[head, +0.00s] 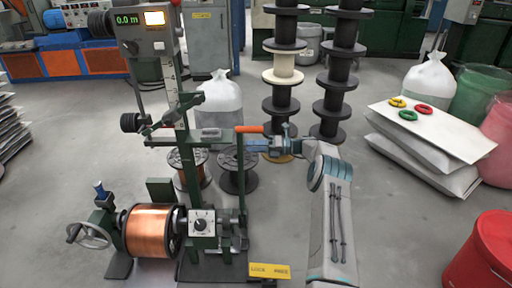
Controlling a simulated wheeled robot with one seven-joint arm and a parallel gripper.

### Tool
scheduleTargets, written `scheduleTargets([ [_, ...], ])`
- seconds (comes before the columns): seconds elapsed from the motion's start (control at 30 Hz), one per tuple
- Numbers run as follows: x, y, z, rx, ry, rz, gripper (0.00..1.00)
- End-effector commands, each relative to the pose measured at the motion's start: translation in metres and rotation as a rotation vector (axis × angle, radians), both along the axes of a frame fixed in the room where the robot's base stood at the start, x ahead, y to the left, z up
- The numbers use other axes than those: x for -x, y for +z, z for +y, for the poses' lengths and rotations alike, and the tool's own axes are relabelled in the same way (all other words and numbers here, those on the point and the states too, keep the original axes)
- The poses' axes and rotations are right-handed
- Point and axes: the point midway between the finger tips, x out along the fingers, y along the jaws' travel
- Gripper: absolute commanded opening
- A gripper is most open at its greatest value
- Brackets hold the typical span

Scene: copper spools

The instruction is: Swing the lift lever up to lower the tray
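A green spool-winding machine stands at left centre in the head view. A lever with an orange handle (249,129) sits near the top of its right upright, the handle lying about level; I take it to be the lift lever. My gripper (258,147) is just below and right of the handle, pointing left. I cannot tell whether it touches the lever, and its fingers are too small to show whether they are open. A small grey tray-like piece (210,134) sits on the machine's green crossbar; I cannot tell whether it is the task's tray.
A copper spool (152,231) is mounted low on the machine, beside a handwheel (89,235). A copper-wound spool (187,165) and a dark spool (237,168) stand behind. Stacked black spools (335,100) rise behind my gripper.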

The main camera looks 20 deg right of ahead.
Motion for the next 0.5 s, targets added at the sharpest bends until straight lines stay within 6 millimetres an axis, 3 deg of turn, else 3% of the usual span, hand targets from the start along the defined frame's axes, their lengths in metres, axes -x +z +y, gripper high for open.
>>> scheduleTargets([
  [0.23, 0.004, 0.002, -0.016, -0.001, -0.003, 0.0, 0.49],
  [0.5, 0.02, 0.0, -0.072, 0.001, -0.005, -0.002, 0.49],
])
